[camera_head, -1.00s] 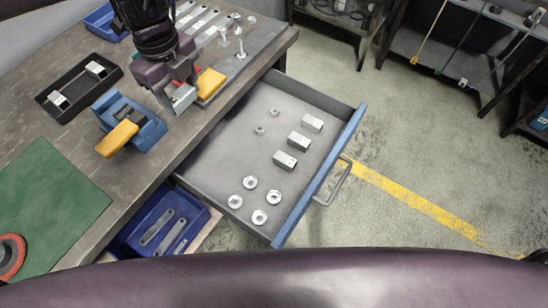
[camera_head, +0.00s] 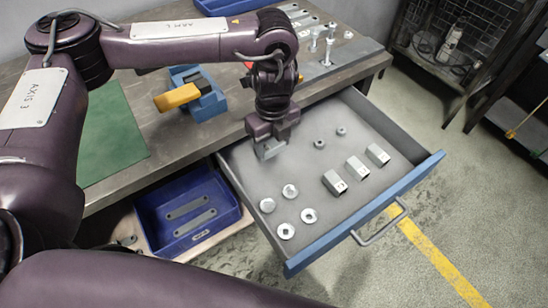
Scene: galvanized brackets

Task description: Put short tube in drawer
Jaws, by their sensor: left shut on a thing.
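My left gripper (camera_head: 268,146) hangs over the back left part of the open drawer (camera_head: 318,254), pointing down. It is shut on a small grey metal piece, seemingly the short tube (camera_head: 270,151), mostly hidden by the jaws. I cannot tell whether the piece touches the drawer floor. In the drawer, three short square tubes (camera_head: 357,168) lie in a slanting row toward the front right. Two nuts (camera_head: 319,144) lie behind them, and several round washers (camera_head: 290,191) lie at the left. My right gripper is not in view.
The workbench (camera_head: 150,125) holds a blue vise (camera_head: 208,103) with a yellow part, a green mat (camera_head: 112,135) and upright bolts (camera_head: 330,40). A blue bin (camera_head: 192,240) with flat bars stands left of the drawer. The drawer's middle floor is partly clear.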

